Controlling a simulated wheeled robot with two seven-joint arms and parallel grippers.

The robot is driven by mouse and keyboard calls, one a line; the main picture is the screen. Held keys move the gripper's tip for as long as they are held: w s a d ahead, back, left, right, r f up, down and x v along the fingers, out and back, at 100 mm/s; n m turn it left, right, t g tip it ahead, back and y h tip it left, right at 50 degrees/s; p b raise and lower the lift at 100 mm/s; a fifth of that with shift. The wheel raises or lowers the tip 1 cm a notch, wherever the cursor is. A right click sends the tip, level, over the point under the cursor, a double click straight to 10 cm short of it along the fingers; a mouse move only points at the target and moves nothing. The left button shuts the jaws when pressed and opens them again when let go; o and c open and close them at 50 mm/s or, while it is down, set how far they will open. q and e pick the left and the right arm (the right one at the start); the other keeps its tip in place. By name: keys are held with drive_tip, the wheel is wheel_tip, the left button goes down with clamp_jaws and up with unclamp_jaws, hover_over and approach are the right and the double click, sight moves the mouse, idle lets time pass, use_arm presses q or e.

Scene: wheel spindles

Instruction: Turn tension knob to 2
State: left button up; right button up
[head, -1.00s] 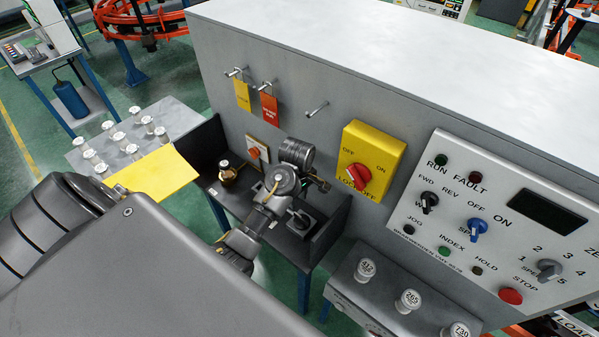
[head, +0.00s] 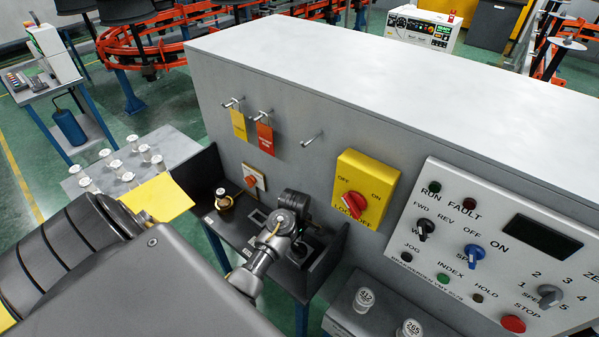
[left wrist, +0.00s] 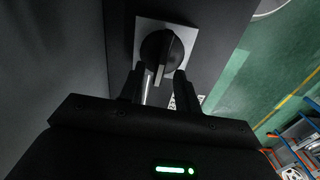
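In the left wrist view a round black knob (left wrist: 161,48) with a raised grip bar sits on a light square plate (left wrist: 192,34) on a dark surface. My left gripper (left wrist: 158,82) has its two fingers apart, one on each side of the knob's bar. I see a gap there and cannot tell any contact. No number by the knob is readable. In the head view my left arm reaches over the dark bench (head: 232,232), and its wrist hides most of the knob area. My right gripper is not in view.
A grey cabinet (head: 222,105) rises behind the bench, with a yellow switch box (head: 381,166) and a control panel (head: 440,205). A small brown bottle-like item (head: 222,200) stands on the bench left of my wrist. Labelled white-topped cylinders (head: 364,299) stand right of the bench.

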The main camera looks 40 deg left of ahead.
use_arm(q)
drive_tip(key=shift+f, duration=0.5)
clamp_jaws()
drive_tip(key=shift+m, duration=0.3)
